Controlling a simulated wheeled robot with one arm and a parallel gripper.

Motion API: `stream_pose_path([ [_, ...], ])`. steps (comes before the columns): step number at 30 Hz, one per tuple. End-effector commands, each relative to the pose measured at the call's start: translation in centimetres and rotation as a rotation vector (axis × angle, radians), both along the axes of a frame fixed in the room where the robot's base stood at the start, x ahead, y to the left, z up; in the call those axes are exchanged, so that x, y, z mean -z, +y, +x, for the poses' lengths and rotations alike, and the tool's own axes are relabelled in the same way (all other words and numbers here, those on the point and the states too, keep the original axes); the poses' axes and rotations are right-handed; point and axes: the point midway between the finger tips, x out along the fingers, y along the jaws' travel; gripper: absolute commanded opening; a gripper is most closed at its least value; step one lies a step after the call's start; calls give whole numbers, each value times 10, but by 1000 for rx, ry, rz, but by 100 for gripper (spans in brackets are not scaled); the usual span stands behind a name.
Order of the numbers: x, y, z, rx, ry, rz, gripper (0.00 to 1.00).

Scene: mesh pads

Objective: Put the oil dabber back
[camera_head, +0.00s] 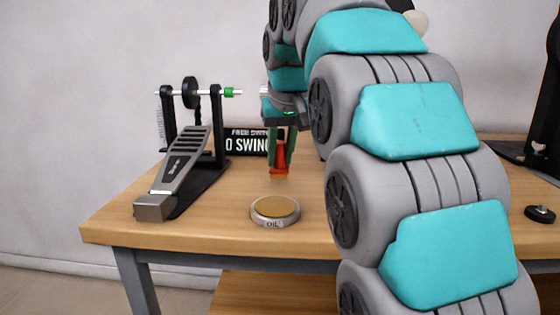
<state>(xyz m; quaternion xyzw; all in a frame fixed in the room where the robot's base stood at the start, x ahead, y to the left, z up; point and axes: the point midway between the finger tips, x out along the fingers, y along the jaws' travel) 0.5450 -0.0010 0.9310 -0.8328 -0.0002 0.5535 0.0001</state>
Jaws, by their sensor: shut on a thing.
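The dabber hangs upright in the air. Below it on the table is a round, low grey tin (275,222) marked "OIL" with a tan top surface (275,207). The dabber is above the tin and apart from it. My fingers hide part of the dabber.
A drum-style pedal (183,165) with a rod stands at the table's left. A black sign (240,143) reading "0 SWING" is behind my gripper. A black round knob (540,214) lies at the right. The wooden tabletop (225,225) is bare around the tin. My arm hides the table's middle right.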

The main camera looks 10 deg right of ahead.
Motion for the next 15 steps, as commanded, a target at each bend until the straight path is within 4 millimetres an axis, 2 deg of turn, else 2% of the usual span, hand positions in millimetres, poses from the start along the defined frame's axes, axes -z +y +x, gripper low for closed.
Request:
stream_pose_path([
  [6, 16, 0, 0, 0, 2, 0, 0],
  [15, 18, 0, 0, 0, 1, 0, 0],
])
